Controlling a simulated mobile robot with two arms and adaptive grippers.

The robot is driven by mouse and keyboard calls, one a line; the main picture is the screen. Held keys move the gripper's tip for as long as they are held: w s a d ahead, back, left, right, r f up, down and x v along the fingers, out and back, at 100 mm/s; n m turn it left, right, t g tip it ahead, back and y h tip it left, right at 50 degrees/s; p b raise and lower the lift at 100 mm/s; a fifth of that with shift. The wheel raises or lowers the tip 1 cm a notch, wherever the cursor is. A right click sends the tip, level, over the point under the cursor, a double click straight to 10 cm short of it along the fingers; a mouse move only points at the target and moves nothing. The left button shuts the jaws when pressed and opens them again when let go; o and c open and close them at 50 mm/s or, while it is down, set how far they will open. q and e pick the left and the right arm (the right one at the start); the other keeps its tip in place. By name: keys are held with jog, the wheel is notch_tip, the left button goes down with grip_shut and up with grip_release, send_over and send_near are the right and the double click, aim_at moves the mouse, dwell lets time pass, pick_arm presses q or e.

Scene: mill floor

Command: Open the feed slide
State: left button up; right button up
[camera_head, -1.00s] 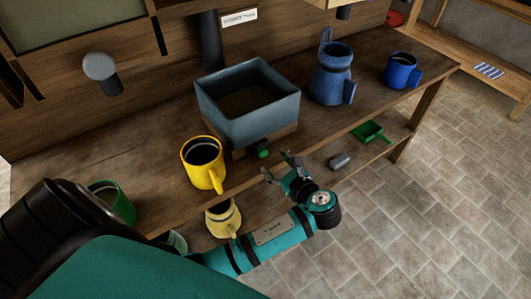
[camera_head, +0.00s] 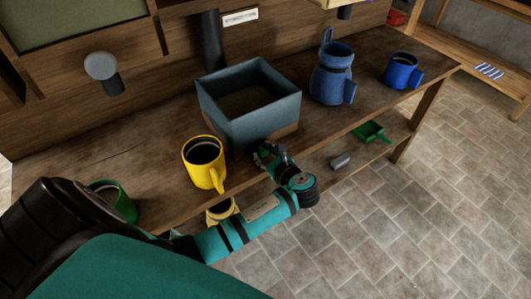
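The grey open-topped hopper box (camera_head: 275,118) stands on the wooden bench, with dark contents inside. The green knob at its lower front, visible a moment ago, is now mostly hidden behind my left gripper; I take it for the feed slide's handle. My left gripper (camera_head: 268,156) is at the hopper's lower front, with its fingers at the knob's place. I cannot tell whether the fingers are closed on it or only around it. My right gripper is not in view.
A yellow mug (camera_head: 204,164) stands close left of the gripper. A green mug (camera_head: 114,200), blue jug (camera_head: 331,78) and blue mug (camera_head: 401,71) are on the bench. A green scoop (camera_head: 370,131) and grey cylinder (camera_head: 340,161) lie on the lower shelf.

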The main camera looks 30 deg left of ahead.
pick_arm(q)
grip_shut()
jog(key=w+d, duration=0.1)
jog(key=w, duration=0.3)
jog(key=w+d, duration=0.1)
jog(key=w, duration=0.1)
jog(key=shift+w+d, duration=0.15)
jog(key=shift+d, duration=0.15)
jog(key=o, duration=0.5)
grip_release()
jog(key=v, duration=1.2)
jog(key=shift+f, duration=0.15)
